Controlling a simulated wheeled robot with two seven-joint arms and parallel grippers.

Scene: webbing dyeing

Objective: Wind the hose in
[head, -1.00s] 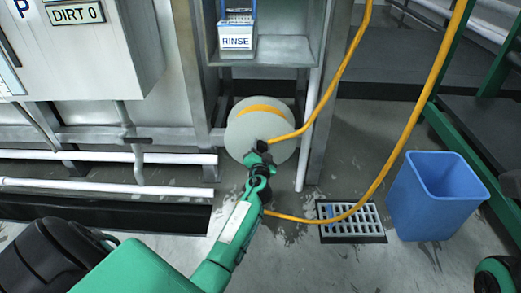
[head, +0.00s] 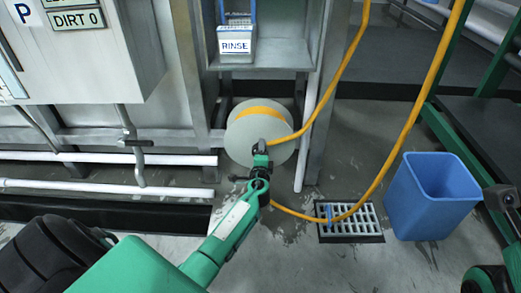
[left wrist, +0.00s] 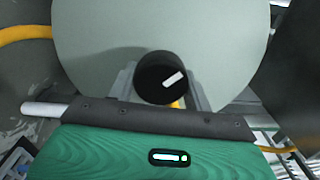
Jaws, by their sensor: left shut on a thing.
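The hose reel (head: 240,138) is a pale grey-green disc with orange-yellow hose wound on it, low between metal posts. The yellow hose (head: 405,132) runs down from the upper right in a loop past the floor drain and back towards the reel. Another length rises from the reel up to the right. My left gripper (head: 260,149) is in front of the reel's face, shut on the reel's black crank knob (left wrist: 162,78). In the left wrist view the knob has a white mark and sits between the fingers, with the reel disc (left wrist: 95,45) behind. My right gripper is not clearly shown.
A blue bin (head: 430,200) stands right of the floor drain (head: 352,236), which has a small blue piece on it. A RINSE box (head: 236,42) is on the shelf above the reel. White pipes (head: 100,187) run low at left. Green framing (head: 450,130) stands at right.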

